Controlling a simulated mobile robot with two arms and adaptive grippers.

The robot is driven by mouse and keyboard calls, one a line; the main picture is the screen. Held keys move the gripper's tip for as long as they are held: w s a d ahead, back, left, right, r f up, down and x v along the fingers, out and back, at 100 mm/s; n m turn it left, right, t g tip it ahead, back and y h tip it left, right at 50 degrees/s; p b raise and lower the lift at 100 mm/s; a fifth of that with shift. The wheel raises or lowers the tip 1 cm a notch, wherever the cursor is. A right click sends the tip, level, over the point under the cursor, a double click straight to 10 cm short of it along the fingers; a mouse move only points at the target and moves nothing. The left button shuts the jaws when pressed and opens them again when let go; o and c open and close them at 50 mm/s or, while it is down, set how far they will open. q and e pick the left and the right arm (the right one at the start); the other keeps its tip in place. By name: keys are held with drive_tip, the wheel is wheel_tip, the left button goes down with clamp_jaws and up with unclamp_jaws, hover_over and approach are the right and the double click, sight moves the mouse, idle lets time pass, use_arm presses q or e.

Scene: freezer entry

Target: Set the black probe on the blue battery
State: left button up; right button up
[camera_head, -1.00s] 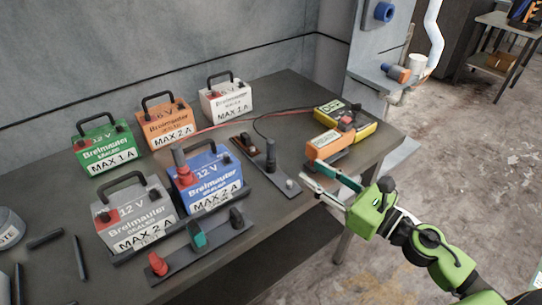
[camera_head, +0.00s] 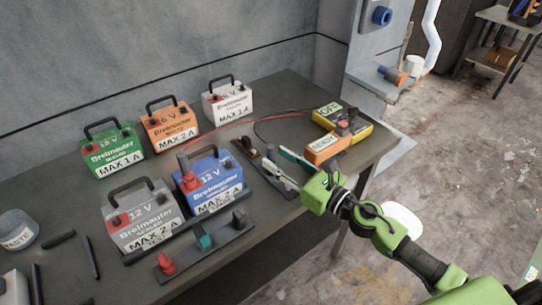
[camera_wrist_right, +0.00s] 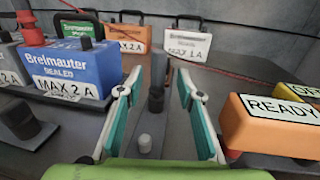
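The black probe (camera_wrist_right: 156,98) stands upright on a flat dark holder strip (camera_wrist_right: 142,152), between my right gripper's fingers in the wrist view. My right gripper (camera_head: 277,162) is open around it, with visible gaps on both sides. In the head view the fingers partly hide the probe. The blue battery (camera_head: 216,187) stands to the left; it also shows in the wrist view (camera_wrist_right: 72,68). Its black terminal (camera_wrist_right: 86,44) is bare. A red probe (camera_head: 184,163) stands at its red terminal. My left gripper is not in view.
Green (camera_head: 112,148), orange (camera_head: 170,128), white (camera_head: 228,103) and grey (camera_head: 142,215) batteries stand around the blue one. A clamp bar (camera_head: 205,243) lies in front. An orange READY box (camera_head: 325,148) and a yellow meter (camera_head: 352,123) sit right of my gripper. Thin wires cross the table.

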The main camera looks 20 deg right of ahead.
sight(273, 157)
drive_tip(key=x, duration=0.3)
drive_tip(key=shift+a, duration=0.15)
clamp_jaws()
use_arm(q)
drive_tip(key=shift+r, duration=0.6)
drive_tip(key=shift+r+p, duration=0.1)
drive_tip(key=shift+p, duration=0.2)
